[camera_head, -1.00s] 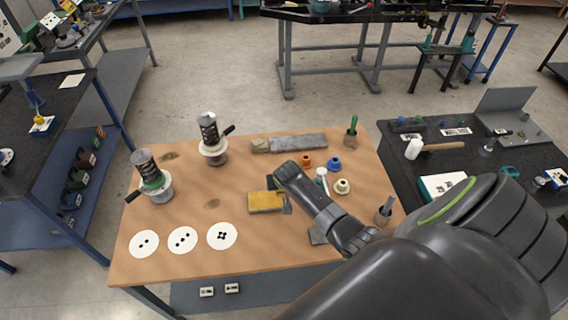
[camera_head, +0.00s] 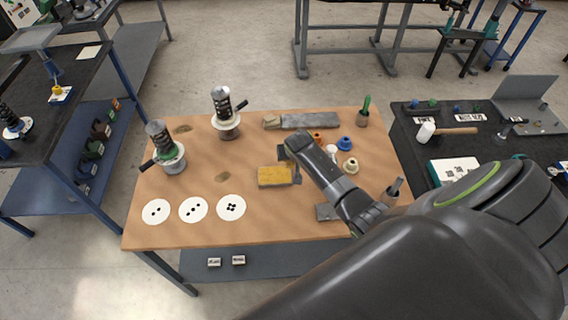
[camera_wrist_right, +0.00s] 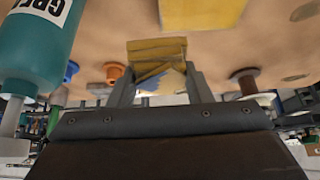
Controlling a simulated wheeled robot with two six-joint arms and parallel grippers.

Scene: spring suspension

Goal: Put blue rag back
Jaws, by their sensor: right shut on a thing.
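My right gripper (camera_head: 288,152) is over the middle of the workbench, behind and right of a flat yellow block (camera_head: 274,177). In the right wrist view its two fingers (camera_wrist_right: 155,85) are shut on a small yellowish, folded-looking piece (camera_wrist_right: 157,48) with a bluish-grey patch near the fingers. I cannot tell for sure whether this piece is the blue rag; no other plainly blue cloth shows. The yellow block also shows at the top of the wrist view (camera_wrist_right: 200,10). My left gripper is not in view.
Two spring units (camera_head: 226,115) (camera_head: 165,150) stand at the left of the bench (camera_head: 250,232). Several white discs (camera_head: 193,209) lie in front. Coloured rings (camera_head: 345,144) are right of my gripper. A grey bar with a wooden end (camera_head: 308,120) lies behind. A teal bottle (camera_wrist_right: 35,40) is close in the wrist view.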

